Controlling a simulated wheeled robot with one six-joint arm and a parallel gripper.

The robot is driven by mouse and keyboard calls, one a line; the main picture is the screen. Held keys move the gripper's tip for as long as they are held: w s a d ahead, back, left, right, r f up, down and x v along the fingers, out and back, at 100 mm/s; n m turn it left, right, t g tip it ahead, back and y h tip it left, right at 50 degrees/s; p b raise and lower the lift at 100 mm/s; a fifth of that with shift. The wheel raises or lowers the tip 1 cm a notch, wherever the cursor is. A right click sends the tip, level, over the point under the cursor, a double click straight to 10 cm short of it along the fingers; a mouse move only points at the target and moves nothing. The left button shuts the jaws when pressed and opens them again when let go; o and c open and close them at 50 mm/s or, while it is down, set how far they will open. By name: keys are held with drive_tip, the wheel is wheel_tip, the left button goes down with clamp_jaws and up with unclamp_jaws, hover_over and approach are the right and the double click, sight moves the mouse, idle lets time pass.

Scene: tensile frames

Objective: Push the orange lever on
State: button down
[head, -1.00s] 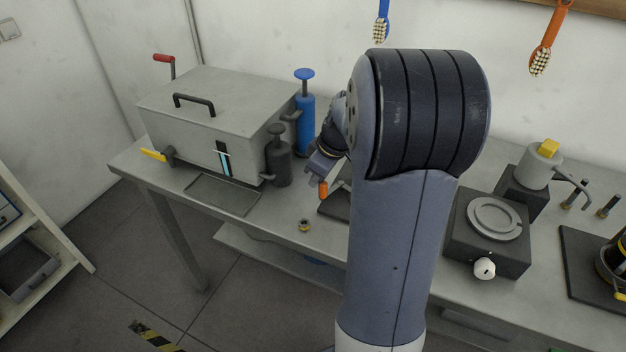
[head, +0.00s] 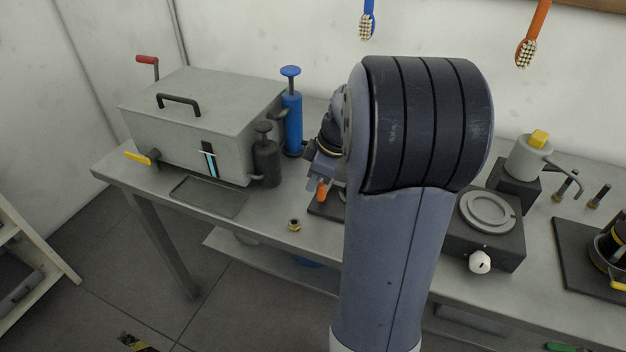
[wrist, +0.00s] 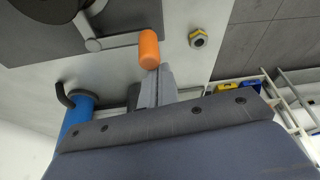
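The lever's orange grip (head: 322,190) shows just left of my arm in the head view. In the wrist view the orange grip (wrist: 150,49) sits on a grey rod (wrist: 115,41) that runs left to a round hub on a dark plate (wrist: 40,40). My gripper (wrist: 154,72) looks shut, its grey fingers together and empty. Its tips are at the end of the orange grip; they overlap it in the picture or touch it, I cannot tell which. In the head view my gripper (head: 320,178) is just above the grip, and my arm hides most of the lever's base.
A yellow-ringed nut (head: 294,225) lies near the table's front edge. A grey box (head: 190,120), a dark cylinder (head: 266,160) and a blue pump (head: 292,120) stand to the left. A dark block with a round plate (head: 488,212) stands to the right. Bare tabletop surrounds the nut.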

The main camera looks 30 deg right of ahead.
drive_tip(key=shift+s, duration=0.1)
drive_tip(key=shift+w+a, duration=0.3)
drive_tip(key=shift+a, duration=0.1)
wheel_tip(320, 180, up, 9)
drive_tip(key=shift+d+r, duration=0.15)
drive_tip(key=shift+r, duration=0.05)
idle(0.6)
drive_tip(key=x, duration=0.9)
drive_tip(key=shift+w+d+f+m+t+h+p, duration=0.2)
drive_tip(key=shift+w+d+m+h+p, duration=0.4)
drive_tip(key=shift+m+p, duration=0.95)
drive_tip(key=shift+w+d+f+m+t+h+p, duration=0.1)
drive_tip(key=shift+w+d+m+t+h+p, duration=0.15)
drive_tip(key=shift+w+m+p, duration=0.9)
drive_tip(key=shift+w+d+f+m+t+h+p, duration=0.15)
drive_tip(key=shift+w+d+m+h+p, duration=0.3)
drive_tip(key=shift+m+p, duration=1.45)
drive_tip(key=shift+s, duration=0.1)
